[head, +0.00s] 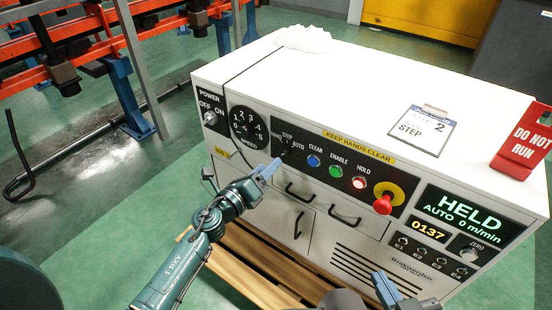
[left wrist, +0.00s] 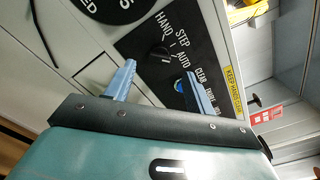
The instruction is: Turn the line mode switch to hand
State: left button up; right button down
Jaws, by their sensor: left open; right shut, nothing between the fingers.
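The line mode switch (head: 285,152) is a small black knob on the console's black front panel, labelled HAND, STEP and AUTO. In the left wrist view the knob (left wrist: 160,53) shows ahead of the gap between my fingers, apart from them; I cannot tell which label it points to. The display (head: 459,213) reads HELD, AUTO, 0 m/min. My left gripper (head: 268,170) is open and empty, just below and left of the switch; its two blue fingers also show in the left wrist view (left wrist: 160,70). My right gripper (head: 388,288) is shut and empty at the bottom, low before the console.
The speed dial (head: 248,127) and power switch (head: 210,118) lie left of the switch. Blue, green and red buttons (head: 336,171) and a red emergency stop (head: 384,204) lie right. Drawer handles (head: 300,192) stick out below. A STEP card (head: 421,130) lies on top.

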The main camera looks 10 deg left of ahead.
aim_at(280, 155)
pick_arm(q)
jog(key=x, duration=0.4)
jog(key=shift+w+d, duration=0.2)
jog(key=shift+w, duration=0.2)
jog(key=c, duration=1)
jog(key=shift+o, duration=0.2)
